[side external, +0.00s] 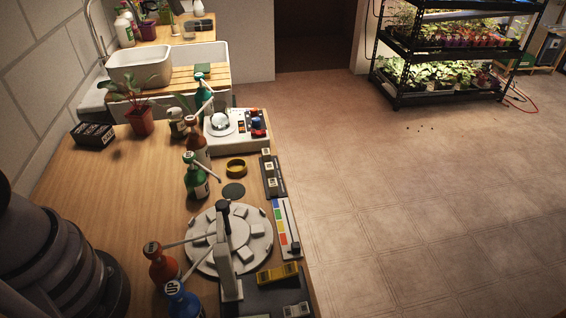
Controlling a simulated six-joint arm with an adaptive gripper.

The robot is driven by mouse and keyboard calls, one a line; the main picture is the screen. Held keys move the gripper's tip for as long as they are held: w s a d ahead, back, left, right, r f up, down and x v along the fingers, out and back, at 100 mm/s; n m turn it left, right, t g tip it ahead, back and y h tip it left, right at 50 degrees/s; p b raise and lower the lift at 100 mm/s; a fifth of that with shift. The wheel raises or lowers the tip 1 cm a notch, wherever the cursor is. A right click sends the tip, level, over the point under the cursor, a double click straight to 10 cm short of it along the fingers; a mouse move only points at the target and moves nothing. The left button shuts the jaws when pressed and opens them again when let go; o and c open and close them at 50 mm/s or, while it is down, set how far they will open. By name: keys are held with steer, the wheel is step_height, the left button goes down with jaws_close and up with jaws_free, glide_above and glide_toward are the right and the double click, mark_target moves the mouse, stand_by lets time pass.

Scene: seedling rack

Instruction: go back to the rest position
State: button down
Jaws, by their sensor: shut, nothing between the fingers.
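My gripper is not in view. Only a dark, rounded part of my own arm fills the lower left corner. The wooden worktop (110,195) runs from the lower edge towards the sink. The seedling rack (400,62) stands far off at the upper right, black, with several plants on lit shelves.
A round white turntable (262,248) with a grey upright post stands near the front. Pump bottles, orange (160,265), blue (182,298) and green (196,180), crowd the middle. A potted plant (140,122) and black box (92,134) stand behind. The worktop's left part is clear.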

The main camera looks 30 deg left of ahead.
steer(key=s+f+n+t, duration=0.1)
steer(key=s+n, duration=0.1)
steer(key=s, duration=0.9)
steer(key=s+f+n+t, duration=0.1)
steer(key=s+n, duration=0.1)
steer(key=s, duration=0.9)
steer(key=shift+s+a+f+y, duration=0.3)
steer(key=shift+s, duration=0.1)
